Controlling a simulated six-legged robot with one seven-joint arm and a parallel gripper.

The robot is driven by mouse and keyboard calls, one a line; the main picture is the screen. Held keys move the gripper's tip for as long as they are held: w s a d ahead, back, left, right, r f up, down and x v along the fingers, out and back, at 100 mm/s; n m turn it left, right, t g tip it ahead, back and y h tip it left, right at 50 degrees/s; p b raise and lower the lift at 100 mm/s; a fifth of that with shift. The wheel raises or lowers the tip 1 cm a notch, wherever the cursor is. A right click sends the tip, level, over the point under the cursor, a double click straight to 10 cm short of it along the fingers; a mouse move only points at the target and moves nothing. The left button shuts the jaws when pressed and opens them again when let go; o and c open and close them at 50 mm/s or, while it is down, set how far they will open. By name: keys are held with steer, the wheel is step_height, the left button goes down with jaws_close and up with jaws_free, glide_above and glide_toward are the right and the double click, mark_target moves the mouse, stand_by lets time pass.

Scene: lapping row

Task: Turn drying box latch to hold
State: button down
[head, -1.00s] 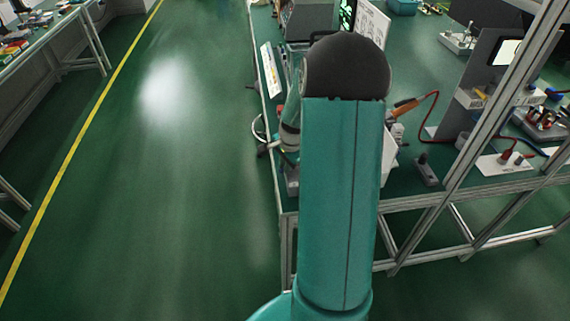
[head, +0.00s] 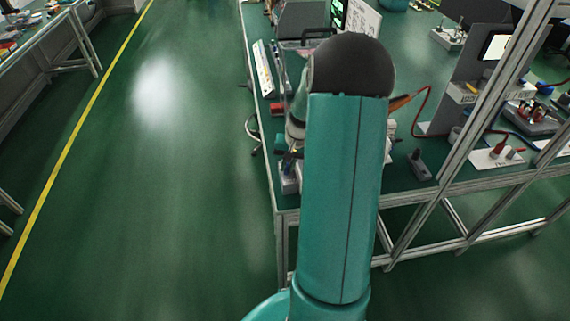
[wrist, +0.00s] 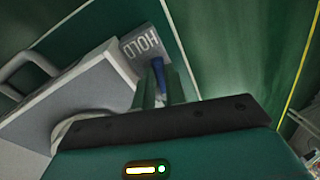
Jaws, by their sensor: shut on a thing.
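In the wrist view, the drying box (wrist: 75,95) is a pale grey body with a rounded handle at the left. A grey plate marked HOLD (wrist: 143,45) sits at its corner. A blue latch (wrist: 158,70) lies just below the lettering, pointing toward the plate. My gripper (wrist: 160,88) is shut on the latch; its fingers hide the latch's lower part. In the head view, my arm covers most of this spot, and the latch cannot be made out there.
The green bench (head: 300,210) has its near left corner beside my arm. A small dark grey block (head: 419,165) and a white plate with plugs (head: 496,157) lie to the right. A metal frame post (head: 450,150) slants across the bench. The floor aisle at left is clear.

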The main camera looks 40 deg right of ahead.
steer(key=shift+s+d+n, duration=0.15)
steer(key=shift+d+n, duration=0.05)
steer(key=shift+n, duration=0.5)
steer(key=shift+s+d+n, duration=0.1)
steer(key=shift+d+n, duration=0.1)
steer(key=shift+n, duration=0.5)
steer(key=c, duration=1.5)
jaws_free()
steer(key=shift+o, duration=0.2)
steer(key=shift+s+d, duration=0.1)
steer(key=shift+d, duration=0.05)
